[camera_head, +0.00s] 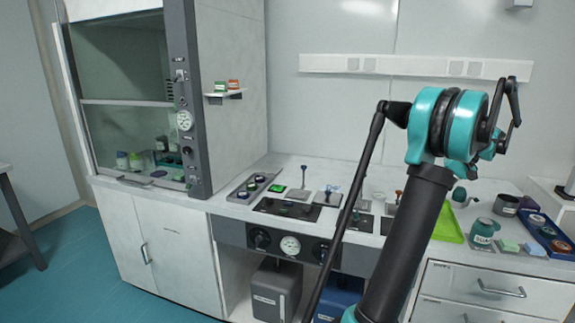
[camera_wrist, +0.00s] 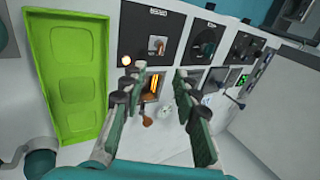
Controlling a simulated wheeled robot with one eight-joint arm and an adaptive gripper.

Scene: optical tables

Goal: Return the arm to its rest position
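My arm (camera_head: 410,230) rises in the head view, with a dark lower link and a teal joint (camera_head: 426,115) at the top. A thin dark link of mine slants down to the left from that joint. In the wrist view my gripper (camera_wrist: 157,76) is open, its two green-padded fingers apart with nothing held between them. It points toward the bench-top panels. I cannot clearly make out the gripper in the head view.
A bright green tray (camera_wrist: 72,65) lies left of the fingers; it also shows in the head view (camera_head: 447,229). Black switch panels (camera_wrist: 158,32) lie ahead. A teal mug (camera_head: 482,232) and a blue tray (camera_head: 549,240) stand at right. A fume hood (camera_head: 189,90) stands at left.

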